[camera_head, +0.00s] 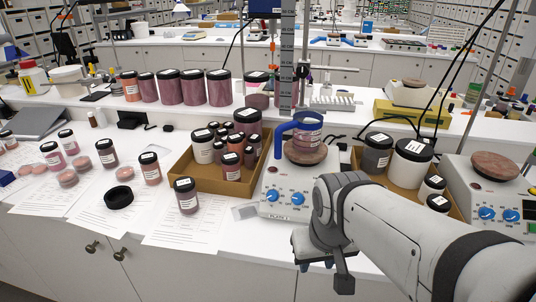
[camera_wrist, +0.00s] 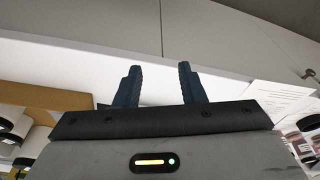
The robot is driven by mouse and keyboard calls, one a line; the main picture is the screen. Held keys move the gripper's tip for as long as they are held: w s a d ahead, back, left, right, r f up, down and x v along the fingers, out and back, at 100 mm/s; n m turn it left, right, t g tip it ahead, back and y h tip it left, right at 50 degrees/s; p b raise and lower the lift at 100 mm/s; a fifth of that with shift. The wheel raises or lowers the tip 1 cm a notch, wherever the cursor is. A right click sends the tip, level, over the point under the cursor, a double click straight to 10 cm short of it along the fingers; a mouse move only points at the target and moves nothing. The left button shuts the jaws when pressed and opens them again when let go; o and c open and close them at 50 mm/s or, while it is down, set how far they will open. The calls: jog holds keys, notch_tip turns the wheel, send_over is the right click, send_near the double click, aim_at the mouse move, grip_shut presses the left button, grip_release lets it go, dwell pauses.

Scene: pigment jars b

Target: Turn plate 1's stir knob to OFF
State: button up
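Plate 1 (camera_head: 262,208) is a white hot plate in the middle of the bench, with a printed label on its front. Two blue knobs, a left one (camera_head: 272,196) and a right one (camera_head: 297,199), sit on its front face. Their markings are too small to read, so I cannot tell which is the stir knob or where either points. My gripper (camera_head: 322,270) hangs in front of the bench edge, right of and below the knobs, apart from them. In the wrist view its two dark fingers (camera_wrist: 160,72) stand apart with nothing between them. No knob shows in the wrist view.
A jar (camera_head: 308,135) with a blue looped part beside it is over plate 1's round top (camera_head: 306,153). A cardboard tray (camera_head: 205,182) of jars stands left, another (camera_head: 455,208) right. A second hot plate (camera_head: 482,195) is far right. A lone jar (camera_head: 186,196) stands front left.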

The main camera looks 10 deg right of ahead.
jog(key=shift+w+d, duration=0.1)
jog(key=shift+w, duration=0.15)
jog(key=shift+o, duration=0.4)
jog(key=shift+r, duration=0.1)
jog(key=shift+o, duration=0.7)
jog(key=shift+w+d+r, duration=0.1)
jog(key=shift+w+r, duration=0.05)
jog(key=shift+o, duration=0.3)
jog(key=w+d+r+m+y+p, duration=0.1)
jog(key=w+r+m+p, duration=0.2)
jog(key=w, duration=0.6)
jog(key=shift+w+r+g+p, duration=0.3)
jog(key=shift+w+r+g, duration=0.1)
jog(key=shift+r, duration=0.25)
jog(key=m+y+p, duration=0.1)
jog(key=m+p, duration=0.2)
send_near(298, 198)
jog(key=x, duration=0.8)
jog(key=shift+w+f, duration=0.15)
jog(key=shift+f, duration=0.1)
jog(key=shift+c, duration=0.6)
